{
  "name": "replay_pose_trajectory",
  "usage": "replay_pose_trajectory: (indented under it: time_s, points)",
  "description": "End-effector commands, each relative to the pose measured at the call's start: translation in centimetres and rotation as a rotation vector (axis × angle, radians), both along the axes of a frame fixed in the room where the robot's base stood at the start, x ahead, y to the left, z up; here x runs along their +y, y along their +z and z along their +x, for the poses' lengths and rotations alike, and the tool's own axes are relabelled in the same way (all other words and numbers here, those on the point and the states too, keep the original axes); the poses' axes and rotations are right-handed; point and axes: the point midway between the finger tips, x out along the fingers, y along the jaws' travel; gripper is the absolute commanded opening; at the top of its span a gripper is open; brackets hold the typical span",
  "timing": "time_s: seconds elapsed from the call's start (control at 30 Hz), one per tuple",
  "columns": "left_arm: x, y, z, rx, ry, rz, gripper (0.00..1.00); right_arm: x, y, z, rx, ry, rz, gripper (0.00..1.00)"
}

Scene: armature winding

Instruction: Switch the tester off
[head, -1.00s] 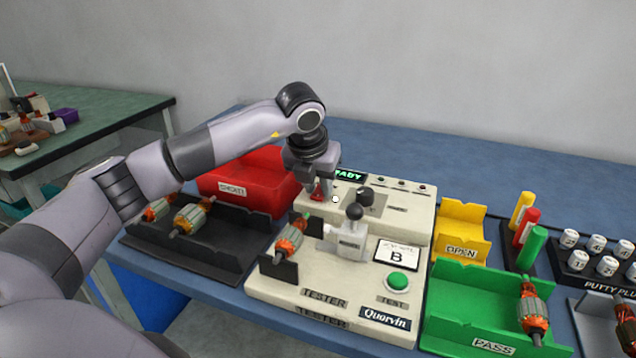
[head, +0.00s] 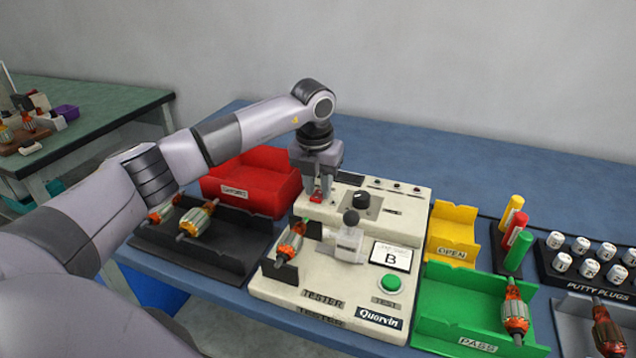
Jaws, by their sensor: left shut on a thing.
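The tester (head: 320,297) is a cream two-level unit on the blue bench. A red switch (head: 316,197) sits at the left of its raised back part. My left gripper (head: 318,193) points down there, with its fingers shut on the red switch. The display left of the black knob (head: 361,200) is dark. An armature (head: 290,241) rests in the tester's cradle beside a lever with a black ball (head: 350,217). A green test button (head: 390,285) is at the front right. My right gripper is not in view.
A red bin (head: 250,184) and a black tray (head: 215,245) with armatures lie left of the tester. A yellow OPEN bin (head: 453,232) and green PASS bin (head: 465,310) stand at its right. The bench behind the tester is clear.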

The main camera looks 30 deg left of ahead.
Motion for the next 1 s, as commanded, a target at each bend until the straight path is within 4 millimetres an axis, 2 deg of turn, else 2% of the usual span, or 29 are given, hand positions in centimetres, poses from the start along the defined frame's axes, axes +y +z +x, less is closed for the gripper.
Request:
replay_pose_trajectory:
  time_s: [0.03,0.1,0.43,0.8,1.0]
  points:
    - [0.0,0.1,0.0,0.0,0.0,0.0,0.37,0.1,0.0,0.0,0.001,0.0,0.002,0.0]
    - [0.0,0.1,0.0,-0.001,0.0,0.0,0.53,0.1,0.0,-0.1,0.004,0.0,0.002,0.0]
    - [0.0,0.4,0.0,-0.002,0.0,0.0,0.53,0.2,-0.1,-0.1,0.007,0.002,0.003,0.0]
    - [-0.1,5.9,-0.7,-0.004,0.001,0.0,0.53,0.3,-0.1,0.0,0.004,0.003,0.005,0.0]
    - [-0.2,7.1,-0.9,-0.001,0.001,-0.001,0.53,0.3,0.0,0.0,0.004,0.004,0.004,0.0]
